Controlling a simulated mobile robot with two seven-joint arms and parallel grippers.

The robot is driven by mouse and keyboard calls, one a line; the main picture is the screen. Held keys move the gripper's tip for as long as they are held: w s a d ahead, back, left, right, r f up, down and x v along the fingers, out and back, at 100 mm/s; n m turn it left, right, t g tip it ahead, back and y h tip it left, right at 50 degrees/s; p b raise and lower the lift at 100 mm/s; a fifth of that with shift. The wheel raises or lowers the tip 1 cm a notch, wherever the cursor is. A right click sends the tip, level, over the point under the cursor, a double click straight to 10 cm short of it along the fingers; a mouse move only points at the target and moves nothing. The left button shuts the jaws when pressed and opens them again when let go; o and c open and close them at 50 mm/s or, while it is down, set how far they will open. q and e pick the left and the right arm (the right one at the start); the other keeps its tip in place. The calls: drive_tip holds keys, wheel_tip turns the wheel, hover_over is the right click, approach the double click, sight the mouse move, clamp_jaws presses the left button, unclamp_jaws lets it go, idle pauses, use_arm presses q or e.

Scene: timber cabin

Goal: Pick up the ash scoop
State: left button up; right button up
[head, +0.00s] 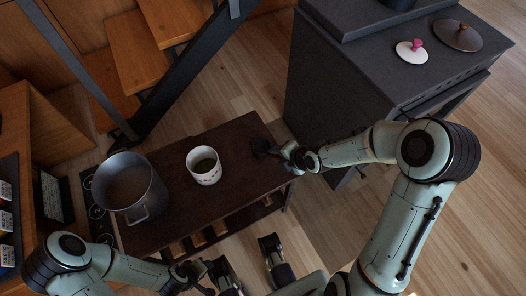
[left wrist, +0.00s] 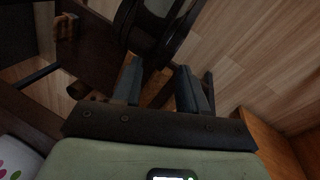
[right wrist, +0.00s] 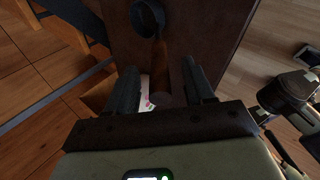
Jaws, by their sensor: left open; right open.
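The ash scoop has a round black head (right wrist: 148,18) and a brown wooden handle (right wrist: 162,65). It lies at the right end of the dark bench (head: 235,140); in the head view its black head (head: 262,147) shows just left of my right gripper (head: 284,151). In the right wrist view the handle runs down between the two fingers of this gripper (right wrist: 162,88). The fingers are apart, with a gap on each side of the handle. My left gripper (left wrist: 160,85) is open and empty, low at the front of the bench.
A white cup (head: 204,172) and a large grey pot (head: 130,188) stand left of the scoop. Wooden stairs (head: 138,48) rise behind.

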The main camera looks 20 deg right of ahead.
drive_tip(key=shift+x, duration=0.9)
clamp_jaws()
use_arm(q)
drive_tip(key=shift+w+a+f, duration=0.3)
drive_tip(key=shift+w+f, duration=0.15)
drive_tip(key=shift+w, duration=0.2)
use_arm(e)
drive_tip(key=shift+r, duration=0.1)
